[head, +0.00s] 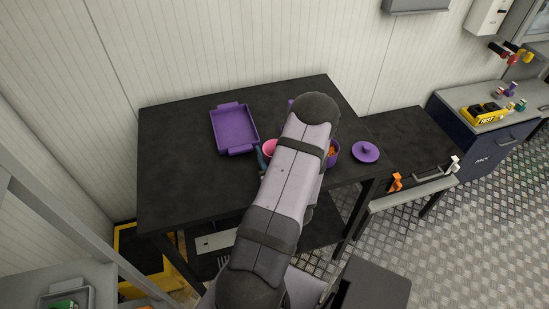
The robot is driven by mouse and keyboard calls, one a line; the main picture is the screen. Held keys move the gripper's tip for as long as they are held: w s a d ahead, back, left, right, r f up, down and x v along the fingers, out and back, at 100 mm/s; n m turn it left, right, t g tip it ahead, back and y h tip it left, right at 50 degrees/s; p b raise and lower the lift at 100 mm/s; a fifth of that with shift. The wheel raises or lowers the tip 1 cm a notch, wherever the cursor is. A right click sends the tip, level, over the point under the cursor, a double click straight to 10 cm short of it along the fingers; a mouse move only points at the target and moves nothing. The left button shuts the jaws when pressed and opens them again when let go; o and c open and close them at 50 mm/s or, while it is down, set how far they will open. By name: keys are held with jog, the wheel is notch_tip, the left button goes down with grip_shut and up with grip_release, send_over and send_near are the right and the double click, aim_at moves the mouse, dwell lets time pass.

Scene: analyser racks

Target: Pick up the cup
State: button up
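A pink rounded thing (269,147), perhaps the cup, shows at the left edge of my arm on the black table (185,180). My arm covers most of it, so its full shape is hidden. A narrow dark blue piece (262,159) stands right beside it; I cannot tell what it belongs to. My arm reaches across the table and hides the spot where my gripper would show. I cannot make out its fingers or whether they touch anything.
A purple tray (235,129) lies to the left. A purple pot (333,153) with orange contents is partly hidden right of my arm, near a purple lid (365,152). Another purple bit shows behind the arm. The table's left part is clear. A lower black bench (405,140) adjoins on the right.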

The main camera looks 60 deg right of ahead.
jog(key=shift+c, duration=0.8)
jog(key=shift+r, duration=0.2)
notch_tip(320, 180, up, 9)
jog(key=shift+r+b, duration=0.15)
jog(key=shift+b, duration=0.25)
dwell(0.4)
jog(key=shift+r, duration=0.2)
jog(key=w+d+r+m+g+h+b, duration=0.1)
jog(key=w+d+r+m+g+h, duration=0.2)
jog(key=w+d+g, duration=0.4)
jog(key=w+d+r+m+g+h+b, duration=0.1)
jog(key=w+d+r+m+g+h, duration=0.1)
jog(key=w+d+m, duration=0.6)
jog(key=w+a+f, duration=0.2)
jog(key=w+f, duration=0.1)
jog(key=w, duration=0.2)
jog(key=w+a+f+n+g, duration=0.1)
jog(key=w+a+f, duration=0.1)
jog(key=w, duration=0.3)
jog(key=w+a+f+n+g, duration=0.1)
jog(key=w+a+f, duration=0.1)
jog(key=w+f, duration=0.2)
jog(key=shift+w+a+b, duration=0.4)
jog(key=shift+w, duration=0.1)
